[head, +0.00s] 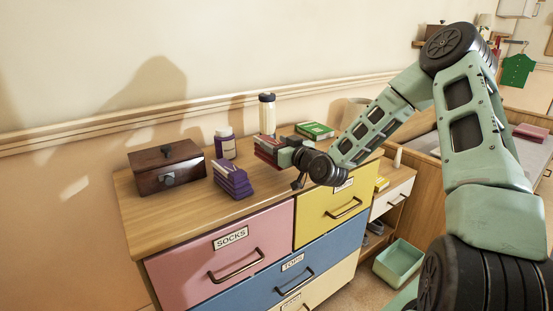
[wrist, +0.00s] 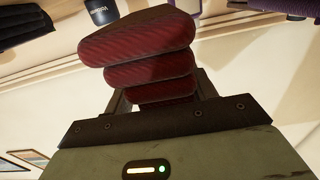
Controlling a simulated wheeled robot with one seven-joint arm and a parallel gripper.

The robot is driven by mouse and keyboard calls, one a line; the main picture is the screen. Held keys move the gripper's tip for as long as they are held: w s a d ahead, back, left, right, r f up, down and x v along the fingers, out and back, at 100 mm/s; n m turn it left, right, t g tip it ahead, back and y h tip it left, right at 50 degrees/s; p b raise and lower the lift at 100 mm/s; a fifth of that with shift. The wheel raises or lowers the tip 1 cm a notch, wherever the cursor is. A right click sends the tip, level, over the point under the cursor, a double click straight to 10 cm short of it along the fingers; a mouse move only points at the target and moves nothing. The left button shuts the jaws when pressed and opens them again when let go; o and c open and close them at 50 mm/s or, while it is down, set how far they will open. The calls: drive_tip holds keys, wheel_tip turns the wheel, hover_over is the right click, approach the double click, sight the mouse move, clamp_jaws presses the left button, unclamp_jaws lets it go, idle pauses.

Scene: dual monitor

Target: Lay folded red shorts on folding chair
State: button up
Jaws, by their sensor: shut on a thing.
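The folded red shorts (head: 266,147) are a small dark red stack over the dresser top in the head view. My gripper (head: 278,153) is shut on them from the right. I cannot tell for sure whether they touch the wood. In the wrist view the red shorts (wrist: 140,67) show as several thick folded layers between the fingers of my gripper (wrist: 160,98). I cannot make out a folding chair in either view.
On the dresser top (head: 150,220) stand a dark wooden box (head: 160,172), a folded purple stack (head: 232,181), a purple bottle (head: 225,147), a white bottle with a dark cap (head: 267,116) and a green book (head: 315,130). A pale green bin (head: 398,262) is on the floor.

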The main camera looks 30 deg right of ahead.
drive_tip(key=shift+f, duration=1.95)
drive_tip(key=shift+f, duration=0.15)
drive_tip(key=o, duration=1.1)
drive_tip(key=shift+c, duration=0.2)
